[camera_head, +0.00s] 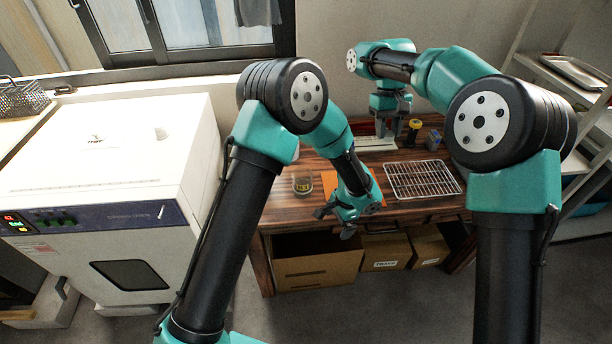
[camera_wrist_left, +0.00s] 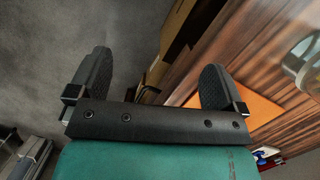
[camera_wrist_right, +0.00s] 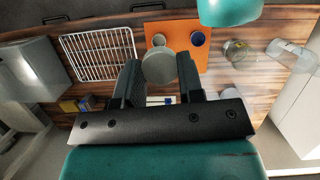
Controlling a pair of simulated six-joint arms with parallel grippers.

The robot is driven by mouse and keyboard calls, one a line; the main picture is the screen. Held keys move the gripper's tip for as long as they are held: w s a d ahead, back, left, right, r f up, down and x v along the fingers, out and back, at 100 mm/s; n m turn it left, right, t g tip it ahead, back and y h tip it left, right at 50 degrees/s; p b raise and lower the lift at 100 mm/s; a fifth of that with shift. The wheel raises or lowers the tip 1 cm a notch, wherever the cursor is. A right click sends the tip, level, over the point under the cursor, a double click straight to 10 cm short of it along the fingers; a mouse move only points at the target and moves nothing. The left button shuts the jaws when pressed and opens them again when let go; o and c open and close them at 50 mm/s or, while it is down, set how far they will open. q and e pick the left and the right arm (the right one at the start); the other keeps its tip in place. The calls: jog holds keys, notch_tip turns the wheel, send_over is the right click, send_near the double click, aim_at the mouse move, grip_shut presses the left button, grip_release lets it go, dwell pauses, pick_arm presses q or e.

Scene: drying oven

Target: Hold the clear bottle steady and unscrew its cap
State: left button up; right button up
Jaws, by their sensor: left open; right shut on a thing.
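My right gripper (camera_wrist_right: 158,76) is shut on a round grey-topped thing (camera_wrist_right: 158,67), seen from above. I cannot tell if it is a cap alone or a capped bottle. In the head view the right gripper (camera_head: 389,122) is at the table's back, above a pale flat item. My left gripper (camera_wrist_left: 155,68) is open and empty; in the head view it hangs at the table's front edge (camera_head: 336,223), beside the orange mat (camera_wrist_right: 180,28). A clear glass vessel (camera_wrist_right: 290,54) stands on the table at the right of the right wrist view. Which vessel is the task's bottle is unclear.
On the mat are a small grey round item (camera_wrist_right: 158,40) and a blue-topped one (camera_wrist_right: 198,38). A white oven (camera_head: 110,150) stands left.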

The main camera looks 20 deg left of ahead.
pick_arm(q)
jog(key=s+a+f+n+t+h, duration=0.1)
jog(key=s+a+f+n+h, duration=0.1)
jog(key=s+a+f+n, duration=0.3)
jog(key=s+a+f+n+t+h, duration=0.1)
jog(key=s+a+f+n+h, duration=0.2)
jog(key=s+a, duration=0.7)
jog(key=s+f+n, duration=0.2)
jog(key=s+n, duration=0.1)
jog(key=shift+s+f+n+t, duration=0.15)
jog(key=shift+f+n+t, duration=0.15)
pick_arm(e)
jog(key=d+f+m+y, duration=0.1)
jog(key=d+f+m, duration=0.3)
jog(key=d, duration=1)
jog(key=d+f+m+y, duration=0.1)
jog(key=d+f+m, duration=0.3)
jog(key=d+f, duration=0.6)
jog(key=d+f+m+y, duration=0.1)
jog(key=d+f+m, duration=0.3)
jog(key=d, duration=1.3)
notch_tip(320, 180, down, 3)
jog(key=shift+s+d+f+m+y, duration=0.1)
jog(key=shift+s+d+m+y, duration=0.2)
jog(key=shift+s+d, duration=0.05)
pick_arm(q)
jog(key=shift+a, duration=0.1)
jog(key=shift+c, duration=0.2)
